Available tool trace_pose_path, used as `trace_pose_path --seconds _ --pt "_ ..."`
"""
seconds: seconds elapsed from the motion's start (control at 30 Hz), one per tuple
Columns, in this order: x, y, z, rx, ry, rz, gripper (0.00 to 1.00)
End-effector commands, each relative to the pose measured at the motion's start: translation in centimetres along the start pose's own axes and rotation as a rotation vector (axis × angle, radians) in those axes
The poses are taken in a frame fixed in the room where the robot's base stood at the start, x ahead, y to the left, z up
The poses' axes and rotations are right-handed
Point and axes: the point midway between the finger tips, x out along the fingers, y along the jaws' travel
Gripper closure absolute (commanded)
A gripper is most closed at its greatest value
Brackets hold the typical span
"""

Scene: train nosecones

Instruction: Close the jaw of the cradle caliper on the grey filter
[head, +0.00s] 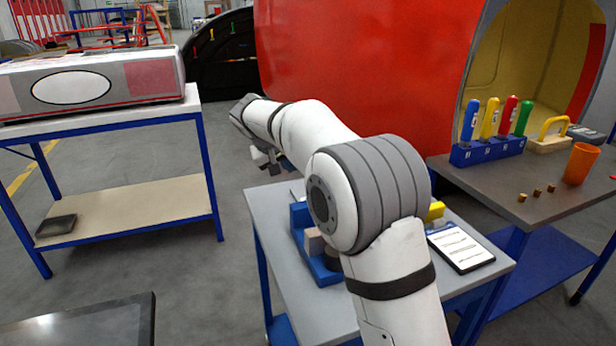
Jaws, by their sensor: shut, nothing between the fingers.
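A blue cradle (327,269), likely the cradle caliper, stands on the small grey table in front of me. A pinkish-beige block (314,240) shows at it. My arm hides much of the cradle, so I cannot tell how its jaw stands. I cannot pick out the grey filter; it may be behind my arm. My gripper (264,164) is small and partly hidden by my wrist. It is beyond the table's far left edge, apart from the cradle, shut and empty.
The grey table (275,208) also holds a clipboard (460,247) and a yellow piece (434,211). The right table (480,185) carries coloured-handled tools in a blue rack (488,150) and an orange cup (580,163). A white-topped bench (110,122) stands left, with open floor between.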

Motion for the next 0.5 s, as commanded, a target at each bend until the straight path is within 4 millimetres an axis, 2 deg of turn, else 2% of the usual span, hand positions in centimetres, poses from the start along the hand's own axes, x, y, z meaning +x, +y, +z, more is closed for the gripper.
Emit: trace_pose_path --seconds 0.47,0.5 --pt "9.4 0.0 0.1 0.000 -0.003 0.000 1.00" --pt "9.8 0.6 0.1 0.002 -0.001 0.000 1.00"
